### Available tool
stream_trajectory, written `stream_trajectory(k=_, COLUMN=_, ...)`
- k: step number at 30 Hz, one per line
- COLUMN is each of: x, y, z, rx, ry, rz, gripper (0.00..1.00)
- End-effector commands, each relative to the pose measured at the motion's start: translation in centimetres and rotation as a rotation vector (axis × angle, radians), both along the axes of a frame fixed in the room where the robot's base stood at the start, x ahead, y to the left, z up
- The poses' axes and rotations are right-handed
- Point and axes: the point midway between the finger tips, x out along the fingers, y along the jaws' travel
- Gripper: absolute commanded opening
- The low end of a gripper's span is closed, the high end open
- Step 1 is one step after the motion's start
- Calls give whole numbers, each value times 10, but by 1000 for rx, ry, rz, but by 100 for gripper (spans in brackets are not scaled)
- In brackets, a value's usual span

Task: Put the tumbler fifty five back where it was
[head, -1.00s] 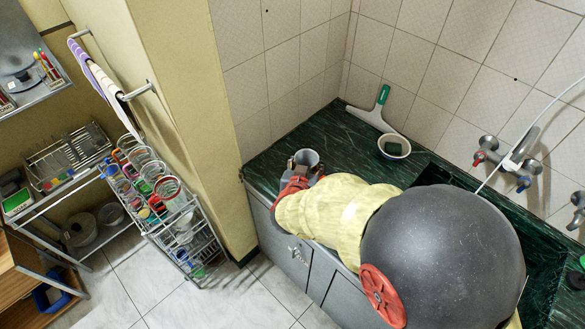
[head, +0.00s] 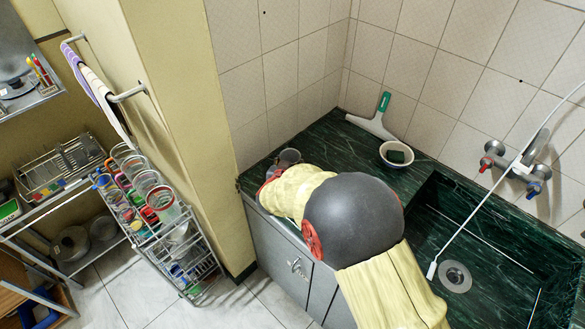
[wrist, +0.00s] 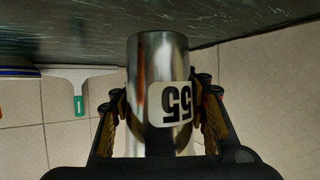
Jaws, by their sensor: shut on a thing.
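The tumbler is a shiny metal cylinder (wrist: 148,62) with a white label reading 55, upside down in the wrist view. In the head view its grey rim (head: 289,156) shows over the left end of the dark green counter (head: 325,150). My gripper (wrist: 161,112) is shut on the tumbler, one finger on each side. In the head view my own arm mostly hides the gripper and the tumbler's lower part. I cannot tell whether the tumbler touches the counter.
A wire rack (head: 160,235) full of cups stands on the floor left of the counter, past a wall edge. The sink (head: 480,235) is at right.

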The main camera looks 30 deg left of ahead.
Motion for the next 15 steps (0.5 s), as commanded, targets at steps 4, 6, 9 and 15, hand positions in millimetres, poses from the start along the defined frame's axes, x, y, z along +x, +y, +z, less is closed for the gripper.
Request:
stream_trajectory(k=4, x=-1, y=-1, z=-27, rx=-3, ry=1, rz=1, gripper=8)
stream_trajectory(k=6, x=-1, y=-1, z=-28, rx=-2, ry=0, rz=1, gripper=8)
stream_trajectory(k=9, x=-1, y=-1, z=-26, rx=-1, ry=1, rz=0, gripper=8)
stream_trajectory(k=15, x=-1, y=-1, z=-28, rx=-2, ry=0, rz=1, gripper=8)
